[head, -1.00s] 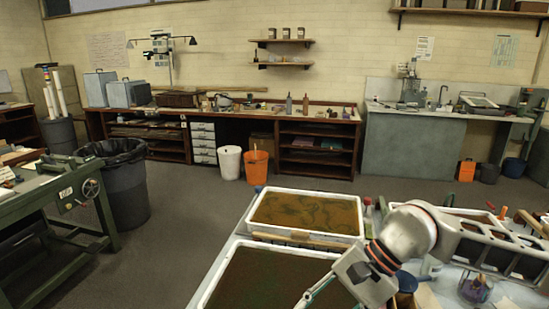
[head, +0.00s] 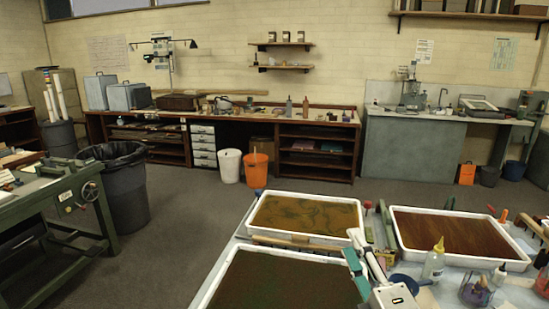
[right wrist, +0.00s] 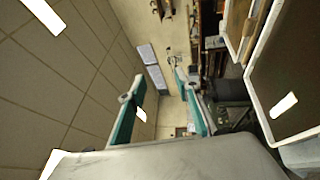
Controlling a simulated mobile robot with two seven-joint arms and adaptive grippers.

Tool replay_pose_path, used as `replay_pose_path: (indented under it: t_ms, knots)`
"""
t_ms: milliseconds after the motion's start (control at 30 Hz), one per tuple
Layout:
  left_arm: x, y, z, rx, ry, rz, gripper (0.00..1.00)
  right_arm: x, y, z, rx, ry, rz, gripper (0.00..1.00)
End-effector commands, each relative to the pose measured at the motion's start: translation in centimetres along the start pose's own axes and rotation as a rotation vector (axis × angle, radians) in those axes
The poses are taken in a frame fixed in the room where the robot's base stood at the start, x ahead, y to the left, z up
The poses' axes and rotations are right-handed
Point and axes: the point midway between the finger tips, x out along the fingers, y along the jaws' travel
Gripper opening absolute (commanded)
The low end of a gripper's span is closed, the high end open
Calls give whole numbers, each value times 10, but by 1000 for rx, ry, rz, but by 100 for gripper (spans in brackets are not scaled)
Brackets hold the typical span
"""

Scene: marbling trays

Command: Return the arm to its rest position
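My right gripper (head: 352,243) shows at the bottom right of the head view, pointing up and away over the near table, by the right edges of the two left trays. In the right wrist view its two teal-lined fingers (right wrist: 158,78) stand apart with nothing between them, so it is open and empty. The wrist view looks sideways across the room, with ceiling panels at left and tray edges at right. Most of the right arm is out of the head view. My left arm and gripper are not in view.
White-rimmed marbling trays stand on the near table: a greenish-amber one (head: 254,211), a dark one (head: 212,279) and a reddish-brown one (head: 396,232). A yellow-tipped bottle (head: 434,265) and a jar (head: 476,292) stand at right. A black bin (head: 125,195) and open floor lie left.

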Motion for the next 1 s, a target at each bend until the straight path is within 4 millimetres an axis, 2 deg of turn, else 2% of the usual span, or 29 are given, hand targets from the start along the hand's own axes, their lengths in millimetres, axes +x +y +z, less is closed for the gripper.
replay_pose_path:
  t_ms: [33, 167, 200, 300, 400, 600, 900, 933, 1000]
  knots:
    - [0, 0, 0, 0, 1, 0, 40, -13, -26, 21, 72, -75, -84, 33]
    - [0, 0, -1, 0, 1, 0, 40, -56, -88, 71, 236, -272, -283, 33]
    - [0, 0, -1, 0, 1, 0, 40, -72, -106, 84, 279, -332, -341, 33]
    - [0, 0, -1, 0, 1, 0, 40, -116, -145, 110, 372, -472, -468, 33]
    - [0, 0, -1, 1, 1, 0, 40, -154, -172, 127, 431, -582, -562, 33]
    - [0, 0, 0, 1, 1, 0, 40, -213, -203, 146, 502, -737, -687, 33]
    - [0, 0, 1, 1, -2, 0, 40, -288, -228, 162, 560, -919, -822, 33]
    - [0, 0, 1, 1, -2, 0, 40, -293, -231, 163, 566, -932, -833, 33]
    - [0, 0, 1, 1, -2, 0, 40, -284, -242, 153, 602, -895, -826, 33]
